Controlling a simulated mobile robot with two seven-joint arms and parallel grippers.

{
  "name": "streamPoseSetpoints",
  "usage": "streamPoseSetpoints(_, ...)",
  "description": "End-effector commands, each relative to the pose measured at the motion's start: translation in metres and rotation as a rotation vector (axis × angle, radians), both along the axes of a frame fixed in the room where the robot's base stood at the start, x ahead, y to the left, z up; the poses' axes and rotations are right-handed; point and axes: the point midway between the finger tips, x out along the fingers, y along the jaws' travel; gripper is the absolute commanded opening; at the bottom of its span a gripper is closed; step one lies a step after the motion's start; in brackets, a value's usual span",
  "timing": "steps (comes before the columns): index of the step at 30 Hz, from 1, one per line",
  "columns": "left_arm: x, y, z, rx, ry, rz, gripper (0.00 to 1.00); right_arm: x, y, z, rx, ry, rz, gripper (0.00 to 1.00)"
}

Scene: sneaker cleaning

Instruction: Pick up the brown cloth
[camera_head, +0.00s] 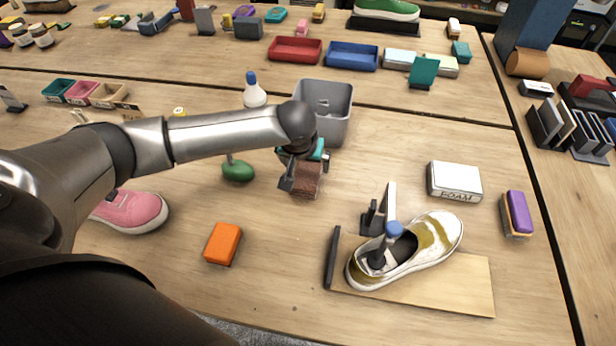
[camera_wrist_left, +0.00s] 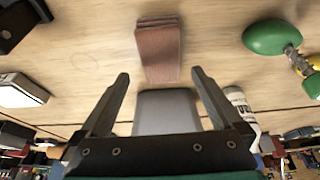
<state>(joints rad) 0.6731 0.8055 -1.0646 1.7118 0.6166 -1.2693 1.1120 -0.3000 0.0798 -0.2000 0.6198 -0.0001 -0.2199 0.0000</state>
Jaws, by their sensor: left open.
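The brown cloth (camera_head: 307,182) lies folded on the table in front of the grey bin. In the left wrist view the cloth (camera_wrist_left: 158,50) appears as a narrow brown strip just beyond my fingertips. My left gripper (camera_head: 306,168) is open and empty, over the cloth's bin-side end. In the left wrist view the open fingers (camera_wrist_left: 160,74) stand either side of the cloth's near end, apart from it. The exact height gap is hard to tell. My gripper and wrist hide part of the cloth in the head view. My right gripper is not in view.
A grey bin (camera_head: 338,92) stands close behind the cloth. A green-headed brush (camera_head: 237,171) lies left, an orange block (camera_head: 223,244) front left. A white and yellow shoe (camera_head: 440,240) rests on a wooden board (camera_head: 460,290), right. Table between cloth and board is clear.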

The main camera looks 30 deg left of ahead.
Motion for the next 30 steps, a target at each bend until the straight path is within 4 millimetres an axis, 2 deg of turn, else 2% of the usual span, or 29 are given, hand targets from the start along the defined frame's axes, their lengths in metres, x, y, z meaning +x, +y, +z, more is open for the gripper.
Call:
streamPoseSetpoints(3,0.005,0.001,-0.012,0.000,0.000,0.000,1.00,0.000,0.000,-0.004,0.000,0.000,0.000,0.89)
streamPoseSetpoints(10,0.009,0.002,-0.024,0.001,-0.001,-0.001,1.00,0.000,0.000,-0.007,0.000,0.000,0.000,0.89)
streamPoseSetpoints(18,0.019,0.006,-0.058,0.001,-0.001,-0.002,1.00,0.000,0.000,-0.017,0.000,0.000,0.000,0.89)
streamPoseSetpoints(29,0.022,0.007,-0.065,0.000,-0.002,-0.002,1.00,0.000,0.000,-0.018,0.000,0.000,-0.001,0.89)
streamPoseSetpoints(30,0.022,0.007,-0.065,0.000,-0.002,-0.002,0.98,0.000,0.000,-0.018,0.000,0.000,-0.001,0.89)
